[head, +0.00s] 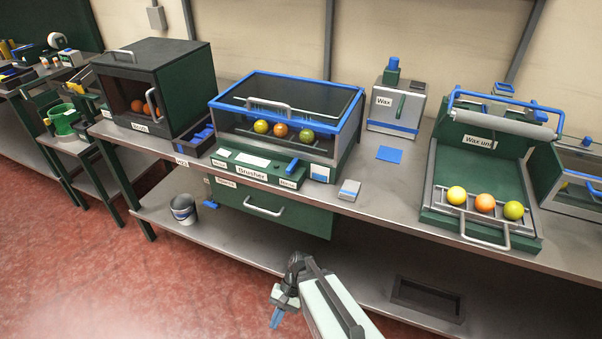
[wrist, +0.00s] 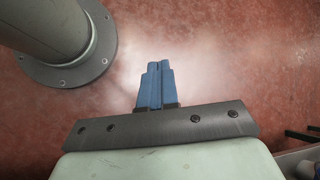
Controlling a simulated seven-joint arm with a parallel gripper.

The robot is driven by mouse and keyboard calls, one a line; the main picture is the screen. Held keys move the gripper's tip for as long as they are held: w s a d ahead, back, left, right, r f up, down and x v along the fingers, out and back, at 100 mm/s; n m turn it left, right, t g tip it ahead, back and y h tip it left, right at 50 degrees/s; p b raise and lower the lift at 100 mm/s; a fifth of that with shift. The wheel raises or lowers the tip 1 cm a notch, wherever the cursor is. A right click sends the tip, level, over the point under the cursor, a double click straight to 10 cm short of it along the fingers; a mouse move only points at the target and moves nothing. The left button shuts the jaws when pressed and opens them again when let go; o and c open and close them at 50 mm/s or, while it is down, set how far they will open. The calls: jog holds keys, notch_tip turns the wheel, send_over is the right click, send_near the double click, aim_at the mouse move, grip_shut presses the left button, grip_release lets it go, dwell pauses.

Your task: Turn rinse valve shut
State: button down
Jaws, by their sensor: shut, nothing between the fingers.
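The Brusher (head: 250,174) stands in the middle of the bench, with a clear lid, a blue frame and three fruits inside. A blue lever (head: 292,165) sticks up at the right of its front panel. Small labels flank the Brusher sign, too small to read, so I cannot tell which part is the rinse valve. My gripper (head: 276,317) is low in front of the bench, well apart from the Brusher. In the wrist view its blue fingers (wrist: 155,84) are together and empty, pointing over the red floor.
A green drawer (head: 265,209) hangs under the Brusher. A bucket (head: 183,209) stands on the lower shelf (head: 240,242). The Wax unit (head: 480,170) with three fruits is on the right, and a dark box (head: 150,85) with fruit on the left. The floor (head: 100,260) in front is clear.

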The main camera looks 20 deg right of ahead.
jog(key=w+d+r+t+y, duration=0.1)
jog(key=w+d+r+t, duration=0.25)
jog(key=w+r, duration=0.75)
jog(key=m+t+h, duration=0.2)
jog(key=m+t, duration=0.1)
jog(key=t, duration=0.5)
send_near(292, 168)
jog(key=s+d, duration=0.5)
jog(key=shift+g, duration=0.25)
jog(key=x, duration=0.9)
jog(key=shift+w+a+r, duration=0.2)
jog(key=shift+w, duration=0.25)
jog(key=shift+w+a, duration=0.75)
jog(key=shift+w, duration=0.05)
jog(key=shift+w+a, duration=0.6)
jog(key=shift+a, duration=0.1)
